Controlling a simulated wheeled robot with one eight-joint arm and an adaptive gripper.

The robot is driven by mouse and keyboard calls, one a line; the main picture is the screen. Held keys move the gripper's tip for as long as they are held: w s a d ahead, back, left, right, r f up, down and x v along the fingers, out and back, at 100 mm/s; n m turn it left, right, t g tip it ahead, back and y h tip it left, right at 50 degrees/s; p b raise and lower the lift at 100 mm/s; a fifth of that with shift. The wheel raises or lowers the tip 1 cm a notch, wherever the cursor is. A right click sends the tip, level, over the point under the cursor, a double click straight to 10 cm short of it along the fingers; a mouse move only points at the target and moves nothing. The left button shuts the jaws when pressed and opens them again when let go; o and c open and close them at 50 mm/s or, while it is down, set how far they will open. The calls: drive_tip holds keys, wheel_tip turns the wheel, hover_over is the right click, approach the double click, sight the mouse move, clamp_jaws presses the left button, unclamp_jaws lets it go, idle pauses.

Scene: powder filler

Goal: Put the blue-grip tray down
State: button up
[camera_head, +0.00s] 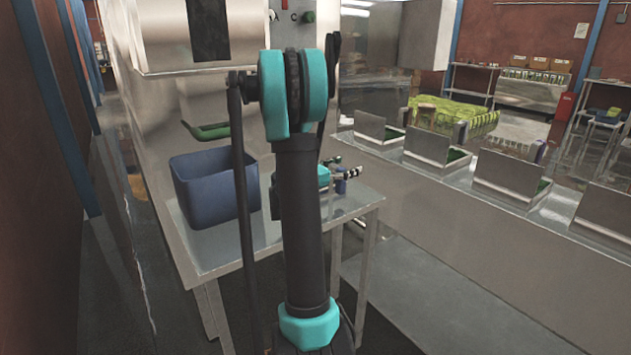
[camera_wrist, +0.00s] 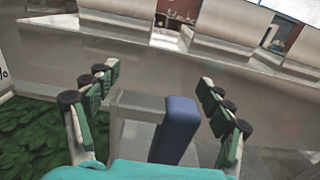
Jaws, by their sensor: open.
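In the wrist view my gripper (camera_wrist: 158,80) is open. Its two jointed fingers, with green pads, stand apart on either side of a blue grip (camera_wrist: 177,128) joined to a grey metal bracket (camera_wrist: 138,108). Gaps show between the grip and both fingers. I take this as the grip of the blue-grip tray; the tray's body cannot be made out for sure. In the head view my gripper (camera_head: 345,172) is small and partly behind my arm, over the metal table. A small blue piece (camera_head: 341,187) shows just under it.
A blue bin (camera_head: 215,190) stands on the metal table (camera_head: 262,237), left of my arm. To the right, a long steel counter (camera_head: 450,230) carries several metal trays (camera_head: 510,180). Green leafy stuff (camera_wrist: 40,138) lies at lower left in the wrist view.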

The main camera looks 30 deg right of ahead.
clamp_jaws()
idle(0.5)
idle(0.4)
